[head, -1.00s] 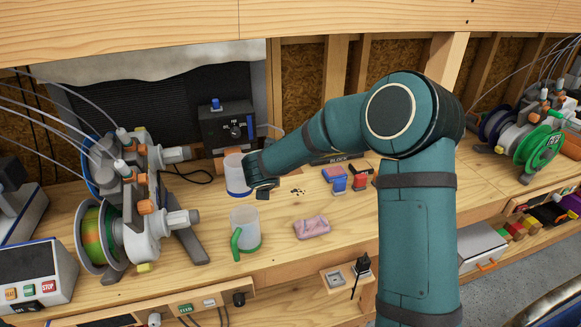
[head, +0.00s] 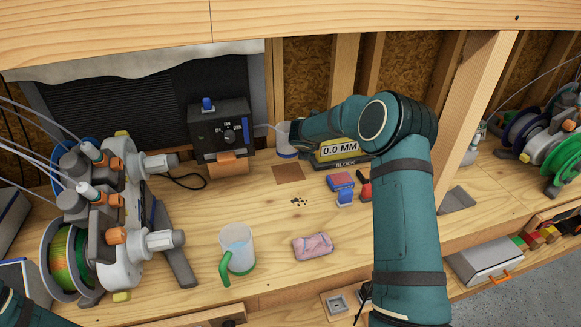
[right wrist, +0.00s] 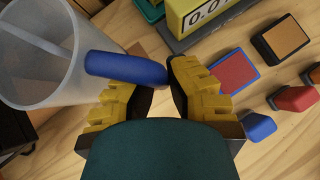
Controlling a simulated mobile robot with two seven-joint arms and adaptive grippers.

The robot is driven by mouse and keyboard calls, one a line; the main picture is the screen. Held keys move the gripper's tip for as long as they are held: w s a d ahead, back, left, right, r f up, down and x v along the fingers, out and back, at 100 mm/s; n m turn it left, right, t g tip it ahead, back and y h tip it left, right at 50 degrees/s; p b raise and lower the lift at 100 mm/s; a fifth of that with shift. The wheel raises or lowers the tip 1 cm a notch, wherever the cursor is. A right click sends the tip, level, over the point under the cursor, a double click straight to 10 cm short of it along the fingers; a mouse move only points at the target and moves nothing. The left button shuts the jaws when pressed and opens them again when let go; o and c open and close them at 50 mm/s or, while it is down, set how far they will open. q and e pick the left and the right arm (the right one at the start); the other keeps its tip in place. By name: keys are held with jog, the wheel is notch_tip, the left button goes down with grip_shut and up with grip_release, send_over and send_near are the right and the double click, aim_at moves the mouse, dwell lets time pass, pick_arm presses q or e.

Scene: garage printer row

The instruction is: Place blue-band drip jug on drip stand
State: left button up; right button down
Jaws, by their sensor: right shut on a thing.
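The blue-band jug (head: 286,141), translucent with a blue base, shows at the back beside the black dispenser box, partly hidden by my right arm. In the right wrist view the jug (right wrist: 40,65) is at left, with its blue handle (right wrist: 120,68) between the fingers. My right gripper (right wrist: 165,80) is shut on this handle. The thin tube from the box reaches the jug's upper part in the head view. A wooden block (head: 229,164) juts out below the box; I cannot tell whether it is the drip stand. My left gripper is out of view.
A brown square (head: 288,173) and dark spots lie on the bench. A yellow gauge block (head: 340,149) and red and blue pads (head: 341,181) are to the right. Spool machine (head: 105,215) at left.

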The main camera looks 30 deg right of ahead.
jog(key=shift+w+d, duration=0.15)
jog(key=shift+w, duration=0.05)
jog(key=shift+w+d+f, duration=0.1)
jog(key=shift+f, duration=0.05)
notch_tip(320, 180, down, 5)
jog(key=shift+f+b, duration=0.15)
jog(key=shift+b, duration=0.6)
jog(key=shift+f+b, duration=0.4)
jog(key=shift+f, duration=1.7)
jog(key=shift+f, duration=0.15)
jog(key=c, duration=1.1)
grip_release()
jog(key=shift+c, duration=0.2)
